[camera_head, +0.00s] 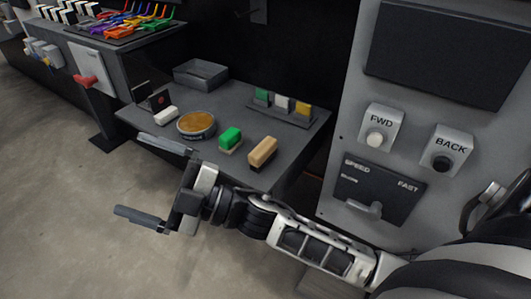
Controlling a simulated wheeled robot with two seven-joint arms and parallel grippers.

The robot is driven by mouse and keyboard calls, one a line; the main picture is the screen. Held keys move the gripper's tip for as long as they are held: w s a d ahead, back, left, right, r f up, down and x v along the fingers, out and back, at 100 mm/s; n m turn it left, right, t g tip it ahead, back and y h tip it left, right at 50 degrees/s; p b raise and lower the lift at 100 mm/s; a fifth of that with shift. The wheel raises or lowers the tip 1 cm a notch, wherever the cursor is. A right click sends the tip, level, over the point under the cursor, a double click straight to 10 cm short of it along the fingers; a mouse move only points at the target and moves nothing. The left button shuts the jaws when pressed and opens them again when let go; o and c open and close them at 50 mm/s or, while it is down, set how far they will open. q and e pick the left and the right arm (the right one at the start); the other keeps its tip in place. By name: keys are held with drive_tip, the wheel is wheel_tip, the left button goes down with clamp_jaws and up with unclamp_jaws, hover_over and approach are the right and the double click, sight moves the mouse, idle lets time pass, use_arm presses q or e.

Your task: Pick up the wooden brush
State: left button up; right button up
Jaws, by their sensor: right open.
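The wooden brush (262,153) is a tan block lying near the front right of a dark grey side table (233,106). A green brush (230,139) lies just left of it, and a white brush (166,115) lies farther left. My right gripper (152,181) is open and empty, its two fingers pointing left, in front of the table's front edge. It is left of the wooden brush and apart from it. My left gripper is not in the view.
A round tin (197,125) with an amber top sits between the white and green brushes. A control panel (408,132) with knobs rises at the right. Floor is clear at lower left.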

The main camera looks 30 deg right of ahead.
wheel_tip(320, 180, up, 3)
drive_tip(key=s+a+n+g+y, duration=0.1)
drive_tip(key=a+n+g+y, duration=0.25)
drive_tip(key=n+g, duration=0.55)
drive_tip(key=n+g+h+b, duration=0.3)
drive_tip(key=n+g+h, duration=0.55)
drive_tip(key=h, duration=1.25)
hover_over(263, 146)
drive_tip(key=f+t, duration=0.1)
drive_tip(key=f, duration=0.1)
drive_tip(key=f+n+t, duration=0.1)
drive_tip(key=f, duration=0.2)
drive_tip(key=f+n+t, duration=0.1)
drive_tip(key=f, duration=0.1)
drive_tip(key=shift+w+a+f+n, duration=0.1)
drive_tip(key=shift+a+f+n, duration=0.15)
drive_tip(key=shift+a, duration=0.15)
drive_tip(key=shift+f, duration=0.6)
drive_tip(key=f, duration=0.4)
drive_tip(key=shift+s+d+f, duration=0.1)
drive_tip(key=shift+s+d, duration=0.1)
drive_tip(key=shift+d, duration=0.2)
drive_tip(key=shift+f, duration=0.55)
drive_tip(key=c, duration=1)
